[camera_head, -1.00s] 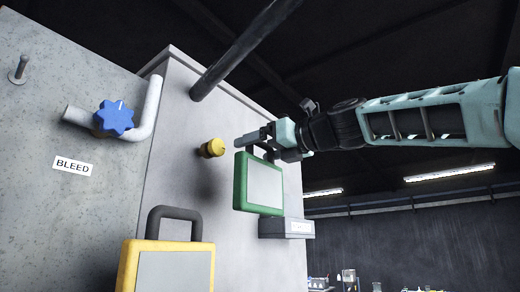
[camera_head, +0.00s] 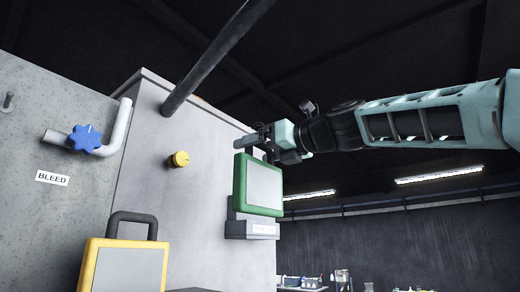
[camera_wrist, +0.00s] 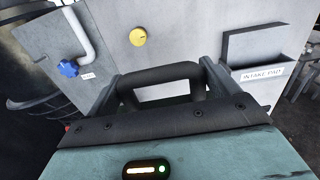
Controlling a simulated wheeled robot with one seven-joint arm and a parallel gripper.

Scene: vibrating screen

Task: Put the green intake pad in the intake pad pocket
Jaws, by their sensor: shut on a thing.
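The green-framed intake pad (camera_head: 258,185) with a pale grey face hangs upright from my gripper (camera_head: 270,140). My gripper is shut on the pad's dark handle, which shows in the wrist view (camera_wrist: 160,76) between the fingers. The pad's frame is hidden in the wrist view. The intake pad pocket is a grey open-topped holder (camera_head: 238,229) on the cabinet wall. In the head view it shows just below and partly behind the pad. In the wrist view the pocket (camera_wrist: 262,78), labelled INTAKE PAD, is right of my gripper and looks empty.
A yellow-framed pad (camera_head: 125,266) with a dark handle stands at lower left. A yellow knob (camera_head: 179,159), a blue valve wheel (camera_head: 84,138) on a bent pipe and a BLEED label are on the wall. A dark pipe (camera_head: 215,58) slants overhead. Right of the cabinet is open room.

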